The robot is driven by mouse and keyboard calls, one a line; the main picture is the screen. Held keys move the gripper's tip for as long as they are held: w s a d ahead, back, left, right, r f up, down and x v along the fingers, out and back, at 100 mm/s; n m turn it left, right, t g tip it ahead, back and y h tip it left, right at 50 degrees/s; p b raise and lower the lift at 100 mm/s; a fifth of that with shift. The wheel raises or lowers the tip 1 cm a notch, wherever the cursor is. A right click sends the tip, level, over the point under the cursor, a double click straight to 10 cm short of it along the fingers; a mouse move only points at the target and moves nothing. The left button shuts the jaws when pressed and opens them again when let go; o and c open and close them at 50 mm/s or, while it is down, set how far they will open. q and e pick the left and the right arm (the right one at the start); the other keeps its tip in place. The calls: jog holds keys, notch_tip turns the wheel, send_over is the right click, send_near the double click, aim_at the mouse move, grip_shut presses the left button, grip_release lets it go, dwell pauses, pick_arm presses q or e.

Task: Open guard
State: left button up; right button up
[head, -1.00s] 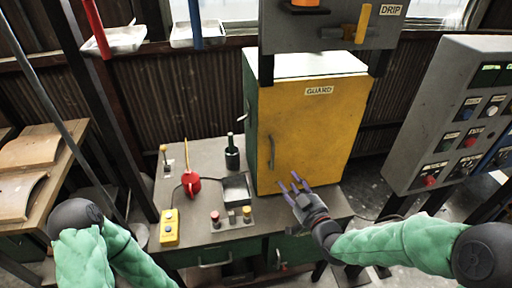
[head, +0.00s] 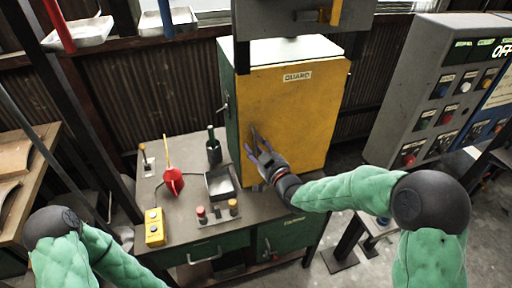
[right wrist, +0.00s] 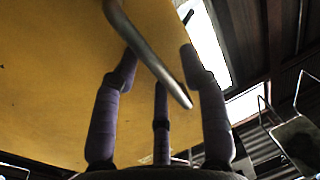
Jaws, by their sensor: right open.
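The guard (head: 292,112) is a yellow door panel labelled GUARD on a green cabinet on the bench, and it looks closed. Its bent metal handle (head: 256,138) is on the left side of the door, partly hidden by my fingers. My right gripper (head: 258,150) is open at the handle. In the right wrist view the handle (right wrist: 148,55) crosses between the spread purple fingers of my right gripper (right wrist: 160,85); I cannot tell whether they touch it. My left gripper is out of view; only part of that arm shows.
A grey control panel (head: 425,100) stands at the right.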

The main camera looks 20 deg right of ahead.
jog(key=shift+w, duration=0.2)
grip_shut()
jog(key=shift+s, duration=0.15)
